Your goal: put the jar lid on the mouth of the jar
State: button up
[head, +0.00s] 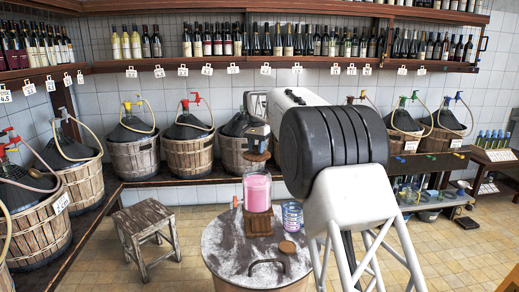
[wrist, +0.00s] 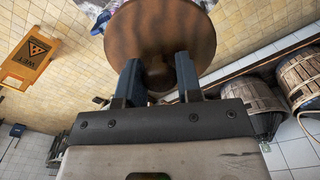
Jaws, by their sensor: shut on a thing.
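The jar (head: 257,193) is clear glass with pink contents. It stands upright on a small wooden block (head: 259,223). The jar lid (head: 257,155) is a round brown wooden disc with a knob; it fills the upper middle of the wrist view (wrist: 160,32). My gripper (head: 257,139) is shut on the lid's knob, with its blue fingers (wrist: 161,88) on either side. The lid is just above the jar's mouth and looks roughly level. The lid hides the jar's mouth in the wrist view.
The block stands on a round barrel-like table (head: 230,258). A blue-ringed glass (head: 292,216) stands right of the jar, and a small wooden disc (head: 287,247) lies in front. A wooden stool (head: 146,232) is at left. Basketed demijohns (head: 189,150) line the wall bench.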

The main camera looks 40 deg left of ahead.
aim_at(257, 160)
jog(key=shift+f, duration=0.1)
dwell(0.3)
jog(key=shift+f, duration=2.75)
jog(key=shift+f, duration=0.65)
jog(key=o, duration=1)
jog(key=shift+r, duration=0.1)
jog(key=shift+r, duration=3.8)
jog(key=shift+d, duration=0.15)
